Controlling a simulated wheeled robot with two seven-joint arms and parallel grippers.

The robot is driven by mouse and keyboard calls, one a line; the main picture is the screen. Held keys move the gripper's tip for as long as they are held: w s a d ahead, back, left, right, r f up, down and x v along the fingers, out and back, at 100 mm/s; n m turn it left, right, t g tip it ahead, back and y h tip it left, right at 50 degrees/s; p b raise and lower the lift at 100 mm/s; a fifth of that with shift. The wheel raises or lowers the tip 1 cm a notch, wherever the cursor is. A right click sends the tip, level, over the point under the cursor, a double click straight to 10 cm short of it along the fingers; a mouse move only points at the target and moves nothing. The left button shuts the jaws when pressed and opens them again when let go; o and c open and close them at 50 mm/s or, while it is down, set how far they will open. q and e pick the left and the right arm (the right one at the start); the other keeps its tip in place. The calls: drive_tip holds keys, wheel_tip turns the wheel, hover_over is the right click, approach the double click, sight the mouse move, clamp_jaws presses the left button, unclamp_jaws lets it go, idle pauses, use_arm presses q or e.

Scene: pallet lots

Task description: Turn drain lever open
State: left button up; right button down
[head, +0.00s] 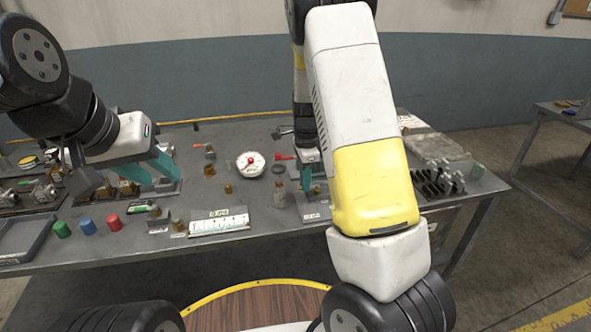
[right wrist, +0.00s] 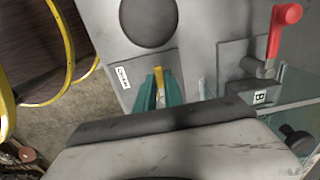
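In the right wrist view a narrow yellow lever (right wrist: 158,76) stands on a grey plate beside a small white label (right wrist: 122,77), whose print is too small to read surely. My right gripper (right wrist: 160,92) has its teal fingers close on both sides of this lever and appears shut on it. In the head view the right gripper (head: 306,178) is low over the bench, mostly hidden by my arm, and the lever is not clear there. My left gripper (head: 152,175) has its teal fingers apart, empty, over the left part of the bench.
A red-handled lever (right wrist: 284,30) stands on a block right of my right gripper, near a "B" label. A round white gauge (head: 250,164) lies left of it on the bench. Green, blue and red cylinders (head: 87,227) stand at front left. A grey tray (head: 22,240) is at the left edge.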

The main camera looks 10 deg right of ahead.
idle(0.3)
drive_tip(key=n, duration=0.1)
drive_tip(key=s+n, duration=0.1)
drive_tip(key=n, duration=0.3)
drive_tip(key=shift+s+d, duration=0.25)
drive_tip(key=shift+s, duration=0.1)
drive_tip(key=n, duration=0.3)
drive_tip(key=s+d+n, duration=0.1)
drive_tip(key=n, duration=0.3)
drive_tip(key=d+n, duration=0.1)
drive_tip(key=n, duration=0.1)
drive_tip(key=shift+s+d, duration=0.2)
drive_tip(key=shift+s, duration=0.2)
drive_tip(key=shift+d+n, duration=0.3)
drive_tip(key=shift+n, duration=0.7)
drive_tip(key=shift+d+n, duration=0.25)
drive_tip(key=shift+n, duration=0.75)
drive_tip(key=c, duration=1.5)
unclamp_jaws()
drive_tip(key=shift+o, duration=0.2)
drive_tip(key=shift+r, duration=0.1)
